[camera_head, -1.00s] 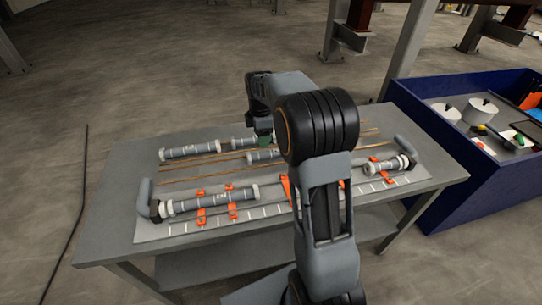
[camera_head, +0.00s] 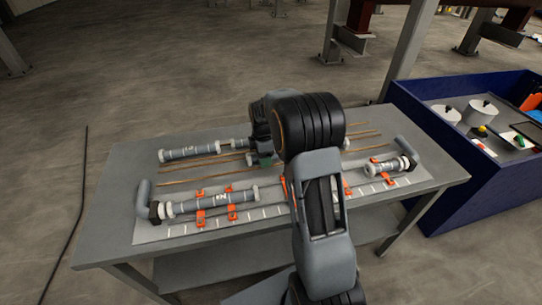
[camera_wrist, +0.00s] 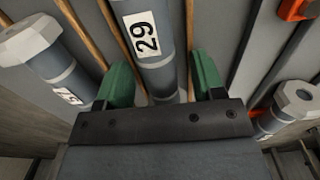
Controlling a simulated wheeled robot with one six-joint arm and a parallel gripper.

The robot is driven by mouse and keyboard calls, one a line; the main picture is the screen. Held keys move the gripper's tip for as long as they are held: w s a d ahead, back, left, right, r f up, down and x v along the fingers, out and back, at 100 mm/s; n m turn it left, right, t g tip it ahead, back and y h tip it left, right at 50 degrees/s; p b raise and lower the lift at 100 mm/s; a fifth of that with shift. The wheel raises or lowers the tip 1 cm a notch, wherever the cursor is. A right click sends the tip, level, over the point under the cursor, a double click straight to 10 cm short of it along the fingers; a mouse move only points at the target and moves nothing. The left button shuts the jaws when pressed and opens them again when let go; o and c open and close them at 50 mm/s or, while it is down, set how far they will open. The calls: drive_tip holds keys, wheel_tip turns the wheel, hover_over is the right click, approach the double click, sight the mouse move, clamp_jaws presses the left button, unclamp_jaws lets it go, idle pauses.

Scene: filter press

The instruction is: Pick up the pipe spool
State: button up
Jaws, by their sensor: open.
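A grey pipe spool labelled 29 (camera_wrist: 158,72) lies between the two green fingers of my gripper (camera_wrist: 164,82) in the wrist view. The fingers are open, one on each side of it, with a visible gap at the left finger; I cannot tell whether the right one touches. In the head view my gripper (camera_head: 264,160) is low over the middle of the table, and my arm hides most of the spool there. Another labelled spool (camera_wrist: 62,70) with a pale flange lies left in the wrist view. Two more spools (camera_head: 190,152) (camera_head: 213,203) show in the head view.
The grey table (camera_head: 120,215) carries thin brown rods (camera_head: 185,182) and orange clamps (camera_head: 201,217) holding the front spool. A short spool (camera_head: 388,166) sits at the right end by an elbow. A blue bin (camera_head: 455,185) with loose items stands right of the table.

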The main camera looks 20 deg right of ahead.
drive_tip(key=shift+c, duration=0.2)
drive_tip(key=c, duration=1)
drive_tip(key=shift+r, duration=0.15)
